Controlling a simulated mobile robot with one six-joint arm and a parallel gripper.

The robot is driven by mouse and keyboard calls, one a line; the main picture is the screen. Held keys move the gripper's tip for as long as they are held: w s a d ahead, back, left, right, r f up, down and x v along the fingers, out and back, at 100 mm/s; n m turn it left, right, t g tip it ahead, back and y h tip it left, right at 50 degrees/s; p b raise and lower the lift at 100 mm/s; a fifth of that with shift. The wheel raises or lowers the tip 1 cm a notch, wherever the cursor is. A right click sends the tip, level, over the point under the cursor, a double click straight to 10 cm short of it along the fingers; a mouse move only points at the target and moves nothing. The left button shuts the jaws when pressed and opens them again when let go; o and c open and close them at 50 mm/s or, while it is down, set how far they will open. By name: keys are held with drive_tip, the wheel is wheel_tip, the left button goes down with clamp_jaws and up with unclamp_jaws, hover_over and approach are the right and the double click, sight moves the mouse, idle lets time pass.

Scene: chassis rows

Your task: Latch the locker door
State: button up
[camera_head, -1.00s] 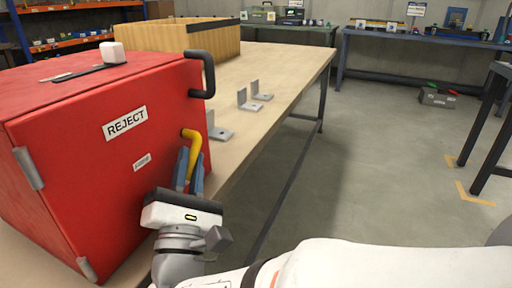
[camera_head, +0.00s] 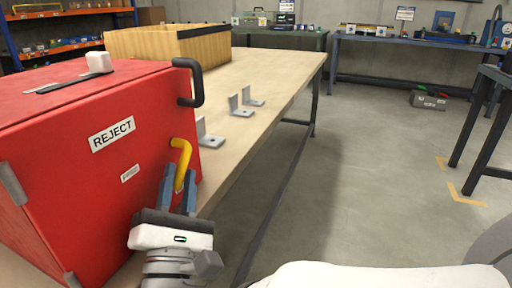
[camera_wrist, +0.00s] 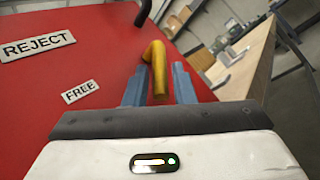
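The red locker (camera_head: 75,170) stands on the workbench at the left, its door (camera_head: 95,195) facing my arm and looking shut. The door bears a REJECT label (camera_head: 112,134), which also shows in the wrist view (camera_wrist: 38,46). A smaller label (camera_wrist: 80,92) reads FREE. The bent yellow latch handle (camera_head: 181,152) is near the door's right edge, its free end pointing down. My gripper (camera_head: 178,190) is at the handle's lower end. In the wrist view the handle (camera_wrist: 158,72) lies between the two blue fingers (camera_wrist: 159,88), with gaps on both sides. The gripper is open.
A black pull handle (camera_head: 198,82) juts from the locker above the latch. Metal brackets (camera_head: 241,106) and a wooden crate (camera_head: 165,43) stand on the workbench (camera_head: 275,75).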

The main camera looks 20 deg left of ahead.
drive_tip(key=p+v, duration=0.1)
drive_tip(key=v, duration=0.4)
drive_tip(key=shift+s, duration=0.25)
drive_tip(key=shift+s+d+f, duration=0.2)
drive_tip(key=shift+s+f, duration=0.05)
drive_tip(key=shift+c, duration=0.4)
